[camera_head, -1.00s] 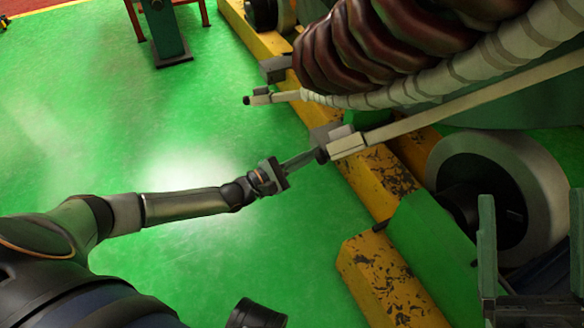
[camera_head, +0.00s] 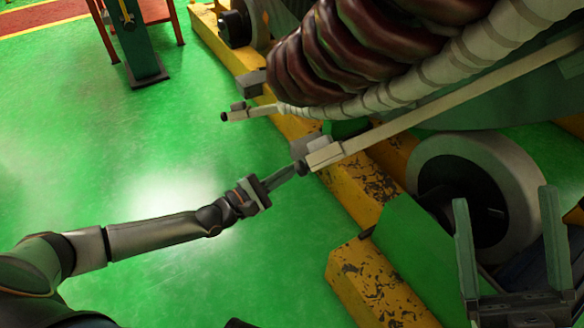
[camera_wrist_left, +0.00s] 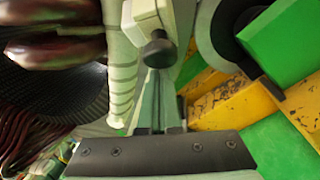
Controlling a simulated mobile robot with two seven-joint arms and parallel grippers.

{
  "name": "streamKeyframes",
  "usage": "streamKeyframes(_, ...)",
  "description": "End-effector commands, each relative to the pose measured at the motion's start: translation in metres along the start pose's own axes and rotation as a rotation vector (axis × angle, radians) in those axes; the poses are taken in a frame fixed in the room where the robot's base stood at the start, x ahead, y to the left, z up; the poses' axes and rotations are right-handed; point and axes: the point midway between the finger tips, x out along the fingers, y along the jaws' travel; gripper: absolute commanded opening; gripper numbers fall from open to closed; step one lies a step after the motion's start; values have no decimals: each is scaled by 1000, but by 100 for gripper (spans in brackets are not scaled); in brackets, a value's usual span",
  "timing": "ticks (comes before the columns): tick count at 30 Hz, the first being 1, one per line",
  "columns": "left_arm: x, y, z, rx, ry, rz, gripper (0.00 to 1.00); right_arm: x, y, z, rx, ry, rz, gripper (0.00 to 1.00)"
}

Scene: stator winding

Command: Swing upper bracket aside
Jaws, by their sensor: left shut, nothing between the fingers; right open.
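A long pale bracket bar (camera_head: 450,96) runs from the upper right to a light block (camera_head: 325,155) with a dark knob at its end. My left gripper (camera_head: 297,169) is shut and empty, its fingertips right at the knob. I cannot tell whether they touch it. In the left wrist view the block (camera_wrist_left: 150,14) and its black knob (camera_wrist_left: 158,50) are just beyond the closed fingertips (camera_wrist_left: 157,74). My right gripper (camera_head: 506,205) is open and empty at the lower right, well away from the bracket's end.
Dark red coils (camera_head: 350,45) and a pale wrapped ring (camera_head: 430,85) lie above the bar. A second dark-tipped fitting (camera_head: 240,113) sticks out to the left. A yellow worn frame (camera_head: 365,190) and a pale roller (camera_head: 480,180) are below.

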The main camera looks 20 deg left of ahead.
Motion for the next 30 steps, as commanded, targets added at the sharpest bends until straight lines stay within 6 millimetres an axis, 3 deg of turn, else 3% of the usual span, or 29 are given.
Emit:
streamKeyframes(12,-19,12,31,6,51,-8,0,38,29,-46,37,35,27,86)
streamKeyframes(30,-22,10,33,9,58,-6,0,40,31,-50,40,44,23,86)
